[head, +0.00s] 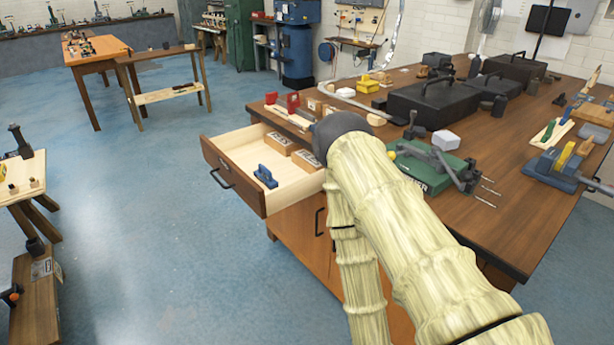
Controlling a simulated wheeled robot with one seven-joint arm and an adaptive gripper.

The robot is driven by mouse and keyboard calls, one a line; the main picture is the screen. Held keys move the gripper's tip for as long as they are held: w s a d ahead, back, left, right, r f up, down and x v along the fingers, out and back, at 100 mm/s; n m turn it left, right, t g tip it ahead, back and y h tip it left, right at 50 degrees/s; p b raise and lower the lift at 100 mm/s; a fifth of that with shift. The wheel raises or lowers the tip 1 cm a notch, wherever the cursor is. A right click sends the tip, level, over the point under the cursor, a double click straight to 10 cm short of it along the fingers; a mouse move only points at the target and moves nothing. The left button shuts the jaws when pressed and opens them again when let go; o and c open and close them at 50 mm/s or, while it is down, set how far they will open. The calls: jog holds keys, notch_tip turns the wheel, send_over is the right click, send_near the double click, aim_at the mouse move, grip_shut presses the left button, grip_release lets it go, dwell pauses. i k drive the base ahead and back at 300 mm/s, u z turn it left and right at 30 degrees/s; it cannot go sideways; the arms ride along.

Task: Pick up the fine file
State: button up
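I cannot pick out the fine file for certain. A thin tool with a green and yellow handle (549,129) lies on a pale board at the right of the workbench, too small to identify. The open drawer (236,182) at the bench's left end holds a blue tool (265,176) and small wooden boxes with labels (279,143). My sleeved arm crosses the middle of the head view, with a dark rounded joint in front of the drawer's right side. My gripper does not show. The arm hides part of the drawer and the bench's near edge.
The wooden workbench (500,225) carries a green tool case (428,170), black cases (432,103), a blue vise-like tool (552,168) and a yellow block (367,84). A small stand is at the left edge. The blue floor (140,215) left of the drawer is clear.

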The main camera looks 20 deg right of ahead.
aim_at(264, 175)
jog(key=z, duration=0.05)
jog(key=i, duration=0.4)
jog(key=u, duration=0.95)
